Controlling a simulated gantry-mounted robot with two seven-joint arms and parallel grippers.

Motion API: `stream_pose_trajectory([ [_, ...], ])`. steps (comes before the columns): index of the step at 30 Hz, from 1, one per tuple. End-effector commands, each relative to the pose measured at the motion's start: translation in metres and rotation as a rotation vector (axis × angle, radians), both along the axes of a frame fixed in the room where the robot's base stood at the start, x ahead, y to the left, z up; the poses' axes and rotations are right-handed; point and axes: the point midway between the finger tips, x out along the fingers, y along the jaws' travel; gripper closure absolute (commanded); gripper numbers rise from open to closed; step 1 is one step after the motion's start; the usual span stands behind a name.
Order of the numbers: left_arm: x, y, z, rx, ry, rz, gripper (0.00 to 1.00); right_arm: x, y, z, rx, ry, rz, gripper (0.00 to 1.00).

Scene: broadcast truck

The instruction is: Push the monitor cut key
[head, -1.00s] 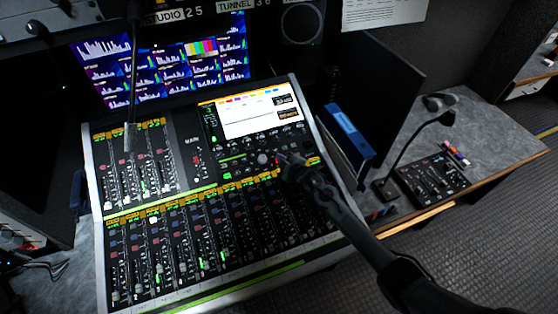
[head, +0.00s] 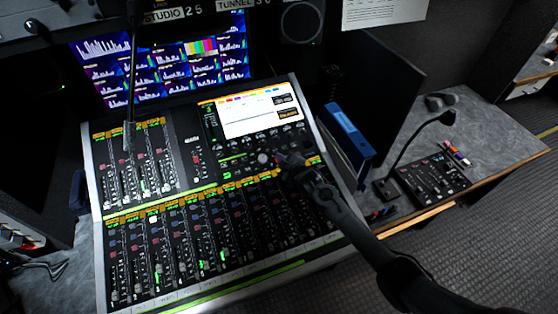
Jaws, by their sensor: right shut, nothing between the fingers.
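The mixing console (head: 200,197) fills the middle of the head view, with rows of faders, small keys and a lit screen (head: 257,111) at its upper right. My right gripper (head: 281,160) is shut and empty. Its tip is over the console's control section below the screen, just right of a round knob (head: 263,157). I cannot tell whether the tip touches the panel. The monitor cut key cannot be made out; labels are too small to read, and my gripper and arm cover part of this section. My left gripper is not in view.
A gooseneck microphone (head: 130,90) hangs over the console's left part. A blue binder (head: 348,133) stands right of the console. A small control box (head: 433,179) with another gooseneck microphone (head: 415,142) is on the grey desk at right. Monitors (head: 160,62) stand behind.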

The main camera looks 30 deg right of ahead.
Motion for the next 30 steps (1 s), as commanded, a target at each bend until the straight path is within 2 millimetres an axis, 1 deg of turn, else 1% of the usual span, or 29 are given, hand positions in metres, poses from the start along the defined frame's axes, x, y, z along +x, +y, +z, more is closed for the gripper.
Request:
stream_pose_trajectory([
  [3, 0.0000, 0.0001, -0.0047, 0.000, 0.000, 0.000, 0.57, 0.0017, -0.0004, -0.0045, -0.001, 0.000, 0.000, 1.00],
  [17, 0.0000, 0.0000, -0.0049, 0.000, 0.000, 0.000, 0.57, 0.0020, -0.0005, -0.0049, 0.000, 0.000, 0.000, 1.00],
  [30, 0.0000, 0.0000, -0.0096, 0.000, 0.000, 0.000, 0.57, 0.0037, -0.0007, -0.0094, 0.000, 0.000, 0.000, 1.00],
])
